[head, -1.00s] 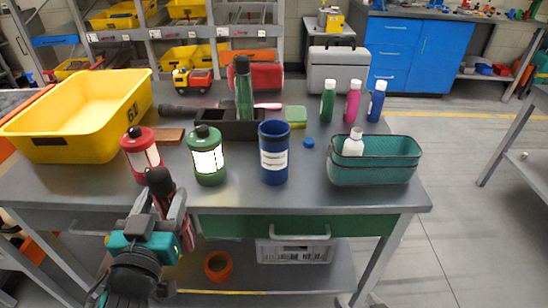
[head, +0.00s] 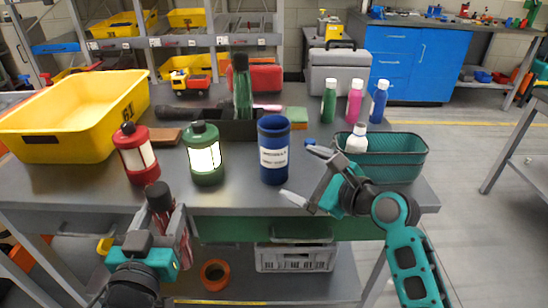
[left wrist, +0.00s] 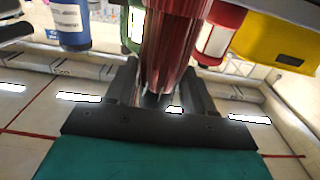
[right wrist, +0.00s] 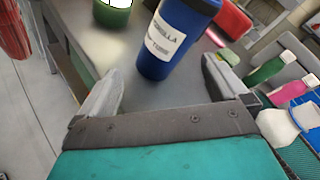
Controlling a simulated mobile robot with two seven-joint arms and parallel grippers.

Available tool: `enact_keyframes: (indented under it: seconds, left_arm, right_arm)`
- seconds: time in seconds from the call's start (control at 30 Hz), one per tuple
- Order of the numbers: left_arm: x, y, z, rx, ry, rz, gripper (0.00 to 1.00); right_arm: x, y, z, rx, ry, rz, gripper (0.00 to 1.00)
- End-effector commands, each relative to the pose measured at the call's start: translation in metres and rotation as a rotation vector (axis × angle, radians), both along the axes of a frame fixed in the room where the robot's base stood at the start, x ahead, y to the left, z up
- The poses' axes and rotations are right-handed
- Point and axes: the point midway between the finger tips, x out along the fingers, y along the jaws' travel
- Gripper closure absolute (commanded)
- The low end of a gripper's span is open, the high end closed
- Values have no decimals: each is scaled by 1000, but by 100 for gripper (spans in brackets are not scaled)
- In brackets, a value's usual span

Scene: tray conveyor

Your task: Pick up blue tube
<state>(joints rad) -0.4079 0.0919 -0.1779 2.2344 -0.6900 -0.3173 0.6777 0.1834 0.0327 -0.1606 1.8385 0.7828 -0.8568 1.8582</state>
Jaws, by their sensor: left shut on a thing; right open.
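The blue tube (head: 273,160) stands upright at the table's front edge, with a white label on its side. It also shows in the right wrist view (right wrist: 175,38) and partly in the left wrist view (left wrist: 67,25). My right gripper (head: 304,174) is open and empty, just right of the tube, its fingers pointing toward it. In the right wrist view the tube stands ahead, between and beyond the fingers. My left gripper (head: 168,222) is shut on a red ribbed bottle (left wrist: 175,45) with a dark top, held in front of the table edge.
A teal basket (head: 398,160) holding a white bottle (head: 357,138) is close behind my right gripper. A dark holder (head: 270,131) with a green bottle (head: 242,88) stands behind.

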Motion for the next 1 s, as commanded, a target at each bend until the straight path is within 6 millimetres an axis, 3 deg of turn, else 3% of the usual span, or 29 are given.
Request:
enact_keyframes:
  seconds: [0.2, 0.43, 0.57, 0.9, 1.0]
  left_arm:
    - [0, 0, -2, 0, -3, 0, 100]
    - [0, 0, -4, 0, -3, 0, 100]
    - [0, 0, -11, 0, -3, 0, 100]
    - [0, 0, -42, 0, -3, 0, 100]
    - [0, 0, -41, 0, -3, 0, 100]
  right_arm:
    - [31, 16, 55, 381, 145, -18, 0]
    - [45, 22, 84, 592, 247, -8, 0]
    - [46, 23, 73, 616, 265, -7, 0]
    - [46, 23, 1, 614, 262, -9, 0]
    - [57, 34, 8, 615, 258, -5, 0]
